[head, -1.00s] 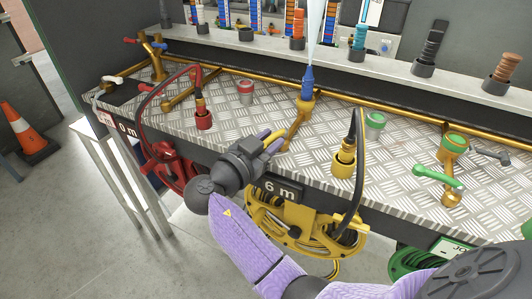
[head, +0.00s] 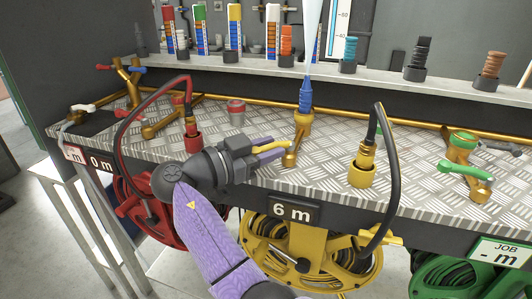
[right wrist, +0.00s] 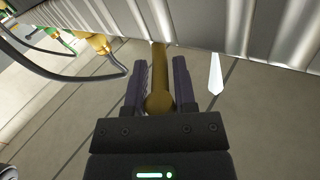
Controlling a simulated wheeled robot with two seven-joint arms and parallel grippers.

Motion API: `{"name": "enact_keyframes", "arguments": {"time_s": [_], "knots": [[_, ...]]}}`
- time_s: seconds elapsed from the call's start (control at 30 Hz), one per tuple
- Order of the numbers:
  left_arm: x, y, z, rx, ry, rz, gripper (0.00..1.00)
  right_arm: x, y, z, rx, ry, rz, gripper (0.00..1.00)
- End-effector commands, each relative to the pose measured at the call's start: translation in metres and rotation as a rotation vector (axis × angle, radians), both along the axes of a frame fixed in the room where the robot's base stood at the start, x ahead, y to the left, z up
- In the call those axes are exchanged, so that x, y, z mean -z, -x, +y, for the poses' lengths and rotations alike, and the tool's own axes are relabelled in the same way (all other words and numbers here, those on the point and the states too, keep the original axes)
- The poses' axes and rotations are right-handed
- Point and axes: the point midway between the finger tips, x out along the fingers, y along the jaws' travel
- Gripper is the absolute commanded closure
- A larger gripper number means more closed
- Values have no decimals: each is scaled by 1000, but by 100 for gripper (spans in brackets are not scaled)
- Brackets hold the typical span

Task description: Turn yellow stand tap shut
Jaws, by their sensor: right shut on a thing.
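The brass stand (head: 303,123) carries a blue nozzle (head: 305,93), and a pale water jet (head: 312,38) rises from its tip. A yellow tap handle (head: 266,146) reaches from the stand's lower front toward the left. My right gripper (head: 272,152), with purple fingers, is shut on this handle. In the right wrist view the handle (right wrist: 160,80) runs lengthwise between the two fingers (right wrist: 160,85), its round end near the palm. The joint of handle and stand is partly hidden by the fingers. My left gripper is in no view.
A red hose coupling (head: 192,135) stands left and a yellow hose coupling (head: 362,168) right on the checker-plate bench (head: 225,125). A black hose (head: 392,170) arches over the front edge. Yellow (head: 280,248) and red (head: 150,210) reels hang below. A green tap (head: 465,167) stands farther right.

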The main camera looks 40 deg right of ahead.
Motion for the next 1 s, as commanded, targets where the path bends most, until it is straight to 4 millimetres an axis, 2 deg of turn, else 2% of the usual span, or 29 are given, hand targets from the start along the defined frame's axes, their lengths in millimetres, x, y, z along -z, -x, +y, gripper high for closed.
{"name": "enact_keyframes", "arguments": {"time_s": [0.27, 0.3, 0.4, 0.67, 0.73, 1.0], "knots": [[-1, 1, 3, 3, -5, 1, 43, 0, 0, 0, 0, -1, -1, 100], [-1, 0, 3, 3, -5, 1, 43, 0, 0, 0, 0, -1, -1, 64], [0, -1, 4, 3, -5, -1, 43, 0, 0, 0, 0, -1, -1, 43], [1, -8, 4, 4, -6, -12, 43, 0, 0, 1, -1, -1, 0, 43], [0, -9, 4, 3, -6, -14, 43, 0, -1, 6, -2, -2, 0, 43], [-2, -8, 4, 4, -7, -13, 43, -1, -6, 72, -4, -1, 1, 43]]}}
